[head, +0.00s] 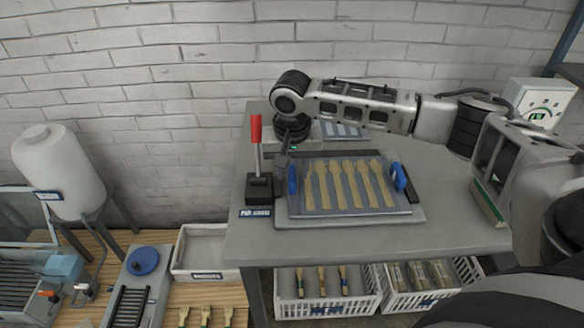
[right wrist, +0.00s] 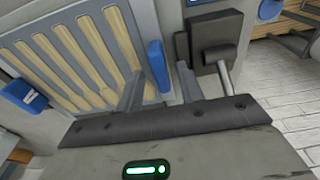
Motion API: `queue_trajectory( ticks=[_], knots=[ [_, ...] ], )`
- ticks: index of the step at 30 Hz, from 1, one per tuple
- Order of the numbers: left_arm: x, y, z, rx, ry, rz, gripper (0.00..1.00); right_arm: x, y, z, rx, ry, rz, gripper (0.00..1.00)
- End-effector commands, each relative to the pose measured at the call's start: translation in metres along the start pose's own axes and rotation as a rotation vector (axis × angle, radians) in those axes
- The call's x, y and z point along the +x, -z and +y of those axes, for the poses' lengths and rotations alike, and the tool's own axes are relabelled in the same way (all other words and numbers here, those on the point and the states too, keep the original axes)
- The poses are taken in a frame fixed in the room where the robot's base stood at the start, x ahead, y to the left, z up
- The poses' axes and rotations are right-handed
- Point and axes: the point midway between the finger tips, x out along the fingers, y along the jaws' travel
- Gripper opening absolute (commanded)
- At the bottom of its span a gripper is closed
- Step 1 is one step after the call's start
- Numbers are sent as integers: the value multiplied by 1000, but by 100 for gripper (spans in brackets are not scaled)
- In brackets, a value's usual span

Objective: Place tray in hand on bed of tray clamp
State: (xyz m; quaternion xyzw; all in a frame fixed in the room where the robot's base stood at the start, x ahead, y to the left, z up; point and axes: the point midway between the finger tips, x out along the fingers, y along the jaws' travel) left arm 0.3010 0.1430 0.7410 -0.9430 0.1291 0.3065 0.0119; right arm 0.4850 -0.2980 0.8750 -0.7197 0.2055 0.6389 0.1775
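The grey tray (head: 405,208) holds several wooden spoons and has a blue handle at each side. It lies on, or very close over, the flat grey bed (head: 420,218) of the tray clamp; I cannot tell whether it is fully seated. The clamp's black block (head: 260,190) with a red-topped lever (head: 256,130) stands at its left. My right gripper (head: 286,160) is at the tray's left blue handle (head: 292,180). In the right wrist view the right gripper (right wrist: 160,90) has its fingers apart, one on each side of the blue handle (right wrist: 157,66), with gaps showing. My left gripper is out of view.
A control box (head: 540,100) stands at the table's back right. Clear tabletop (head: 450,185) lies right of the clamp. White crates (head: 325,300) sit below the table. A white tank (head: 58,170) and a wooden bench with an empty white bin (head: 200,250) are at left.

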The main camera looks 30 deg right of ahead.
Motion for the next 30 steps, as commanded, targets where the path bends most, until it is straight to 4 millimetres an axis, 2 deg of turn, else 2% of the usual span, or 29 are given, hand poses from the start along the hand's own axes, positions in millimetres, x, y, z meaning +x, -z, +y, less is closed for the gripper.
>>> queue_trajectory(
  ticks=[5, 12, 18, 24, 30],
  knots=[
    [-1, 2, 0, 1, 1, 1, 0, -20, 1, 0, 0, 3, 2, 38],
    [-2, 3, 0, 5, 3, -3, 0, -72, 1, -1, 1, 4, 4, 38],
    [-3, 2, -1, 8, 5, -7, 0, -106, 1, 0, 0, 3, 3, 38],
    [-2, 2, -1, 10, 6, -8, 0, -119, 0, 0, 0, 1, 0, 38],
    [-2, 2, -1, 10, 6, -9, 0, -120, 0, 0, 0, 0, 0, 38]
  ],
)
